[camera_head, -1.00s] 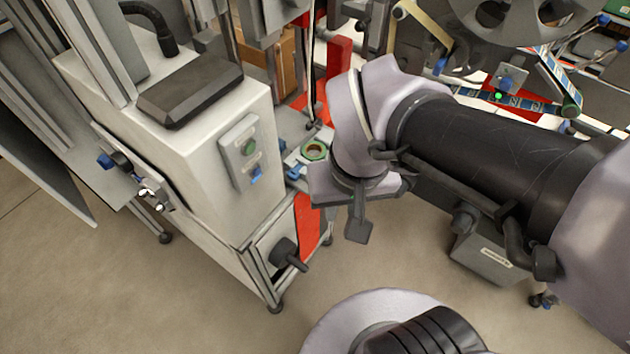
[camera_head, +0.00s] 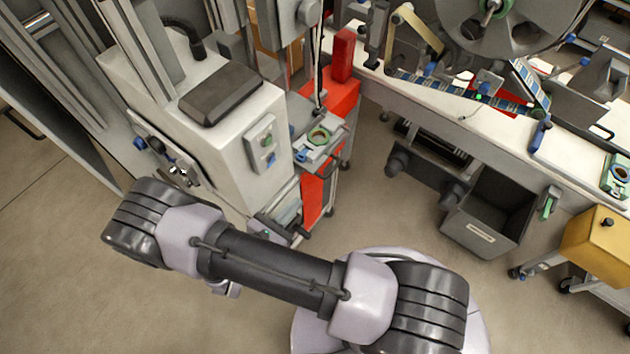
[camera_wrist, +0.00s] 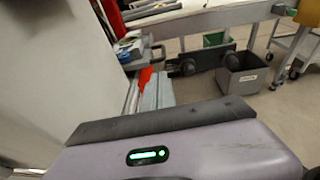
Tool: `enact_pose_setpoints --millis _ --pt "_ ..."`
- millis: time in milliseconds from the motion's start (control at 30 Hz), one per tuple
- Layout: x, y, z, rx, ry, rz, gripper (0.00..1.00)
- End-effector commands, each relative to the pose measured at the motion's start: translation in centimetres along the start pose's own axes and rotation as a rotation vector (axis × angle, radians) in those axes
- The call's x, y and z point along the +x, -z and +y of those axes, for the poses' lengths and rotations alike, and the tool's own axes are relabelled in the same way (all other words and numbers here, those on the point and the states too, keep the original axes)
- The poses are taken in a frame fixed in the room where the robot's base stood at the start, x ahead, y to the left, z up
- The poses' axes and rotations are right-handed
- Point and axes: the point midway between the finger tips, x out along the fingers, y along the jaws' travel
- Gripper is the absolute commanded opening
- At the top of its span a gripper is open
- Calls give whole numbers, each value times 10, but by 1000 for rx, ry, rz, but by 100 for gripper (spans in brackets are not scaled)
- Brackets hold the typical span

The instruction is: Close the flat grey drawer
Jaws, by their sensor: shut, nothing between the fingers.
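The grey drawer (camera_head: 288,211) is low on the front of the white machine cabinet, beside a red panel, with a dark handle (camera_head: 281,230) at its front. It is partly hidden by my arm, and I cannot tell exactly how far it stands out. In the wrist view a pale grey piece (camera_wrist: 157,92), probably the drawer, lies beyond my gripper next to the red panel. My gripper (camera_wrist: 160,121) shows in the wrist view as a lavender body with a dark bar across its front. It is shut and empty, apart from the drawer; its fingertips are not clearly seen.
The white cabinet (camera_head: 228,128) stands at the left. A white bench (camera_head: 470,127) runs to the right, with a dark grey bin (camera_head: 487,214) below it and a yellow box (camera_head: 597,240) farther right. Floor is open in front of the cabinet.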

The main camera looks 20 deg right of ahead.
Motion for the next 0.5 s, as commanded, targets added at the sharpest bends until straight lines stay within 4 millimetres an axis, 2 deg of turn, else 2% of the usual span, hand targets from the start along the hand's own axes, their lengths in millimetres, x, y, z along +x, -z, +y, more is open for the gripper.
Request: enact_pose_setpoints --millis 33,300,500 --pt "12 2 -2 0 6 0 0" --pt "71 2 -2 2 7 2 0" --pt "99 1 -1 2 4 1 0"
